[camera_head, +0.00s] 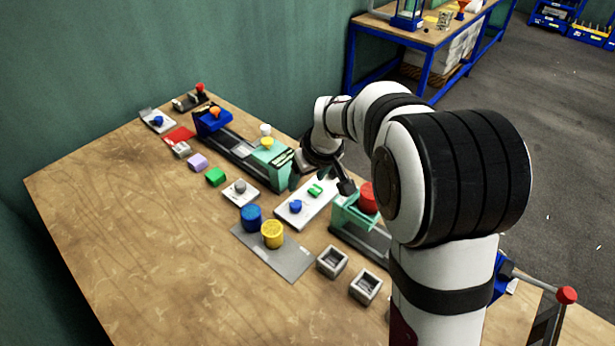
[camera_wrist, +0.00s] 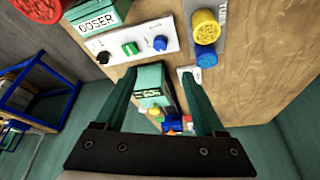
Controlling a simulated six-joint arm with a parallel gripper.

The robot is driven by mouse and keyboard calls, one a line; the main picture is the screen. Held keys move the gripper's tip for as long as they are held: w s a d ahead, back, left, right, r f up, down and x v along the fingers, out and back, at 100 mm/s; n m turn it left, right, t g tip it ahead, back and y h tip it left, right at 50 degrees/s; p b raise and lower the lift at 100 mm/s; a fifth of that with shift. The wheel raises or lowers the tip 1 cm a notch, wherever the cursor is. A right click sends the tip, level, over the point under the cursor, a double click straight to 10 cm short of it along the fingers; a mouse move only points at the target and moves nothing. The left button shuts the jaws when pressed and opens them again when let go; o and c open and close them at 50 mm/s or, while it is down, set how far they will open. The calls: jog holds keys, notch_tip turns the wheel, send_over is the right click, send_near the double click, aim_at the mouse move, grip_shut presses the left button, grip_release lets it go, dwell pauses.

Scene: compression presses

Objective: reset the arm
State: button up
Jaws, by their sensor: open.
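My gripper (camera_head: 325,175) is in the air above the wooden table, close to the white panel (camera_head: 296,216) with a green and a blue knob. In the wrist view its two green fingers stand wide apart as my gripper (camera_wrist: 165,78), with nothing held between them. The end of a green press (camera_wrist: 153,85) shows beyond and between the fingers. My arm rises at the right and hides part of the table. In the head view, the fingertips are small and partly hidden.
A green press (camera_head: 375,243) with a red cylinder (camera_head: 368,197) stands beside my arm. A longer green press (camera_head: 245,152) lies behind. Blue (camera_head: 251,217) and yellow (camera_head: 272,235) cylinders stand on a grey plate (camera_head: 288,264). Two grey open boxes sit nearby. The table's left front is clear.

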dwell(0.3)
jog(key=s+d+r+m+g, duration=0.1)
jog(key=s+m, duration=0.4)
jog(key=s, duration=1.2)
jog(key=s+d+r+m+g, duration=0.1)
jog(key=s+r+m+g, duration=0.2)
jog(key=s, duration=1.4)
jog(key=shift+s+d+m, duration=0.3)
jog(key=shift+d+m, duration=0.1)
jog(key=shift+m, duration=0.7)
